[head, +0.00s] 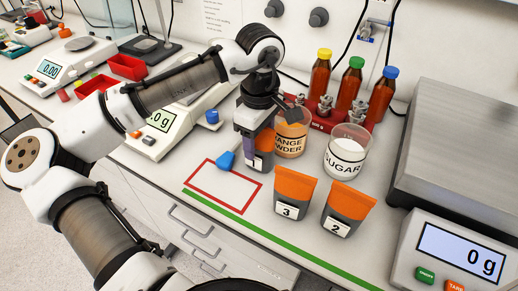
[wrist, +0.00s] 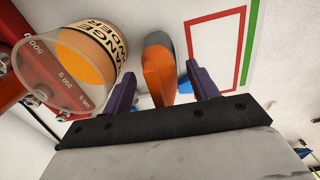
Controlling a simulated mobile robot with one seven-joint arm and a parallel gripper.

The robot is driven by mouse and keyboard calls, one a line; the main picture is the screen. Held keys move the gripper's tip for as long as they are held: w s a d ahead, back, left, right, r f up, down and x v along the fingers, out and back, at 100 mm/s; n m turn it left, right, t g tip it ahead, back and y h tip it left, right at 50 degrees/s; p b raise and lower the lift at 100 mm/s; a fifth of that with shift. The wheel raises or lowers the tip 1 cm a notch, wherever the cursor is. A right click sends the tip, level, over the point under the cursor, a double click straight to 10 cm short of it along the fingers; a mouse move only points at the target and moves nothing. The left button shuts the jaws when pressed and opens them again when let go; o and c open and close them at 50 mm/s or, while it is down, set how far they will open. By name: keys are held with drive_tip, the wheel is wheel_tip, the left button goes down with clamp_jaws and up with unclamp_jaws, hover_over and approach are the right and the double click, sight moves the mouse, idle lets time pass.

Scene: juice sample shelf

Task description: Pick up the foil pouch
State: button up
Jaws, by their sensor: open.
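A foil pouch with an orange upper part and a grey lower part (wrist: 157,72) stands between the fingers of my gripper (wrist: 162,88) in the wrist view, with room visible on both sides. In the head view my gripper (head: 252,143) points down over this pouch (head: 267,160) and hides most of its top; part of its white label shows, its number unreadable. The fingers are open and not closed on it. Two similar pouches, number 3 (head: 294,190) and number 2 (head: 347,206), stand upright to the right, nearer the counter's front.
The orange powder beaker (head: 291,140) stands close beside my gripper, with the sugar beaker (head: 345,155) farther right. Capped bottles (head: 349,84) stand behind. A red-outlined rectangle (head: 204,208) is at left, with a blue object (head: 226,160) at its back edge. A scale (head: 450,250) stands right.

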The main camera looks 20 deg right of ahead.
drive_tip(key=shift+f, duration=0.6)
drive_tip(key=c, duration=1.2)
drive_tip(key=shift+r, duration=0.15)
drive_tip(key=shift+c, duration=0.2)
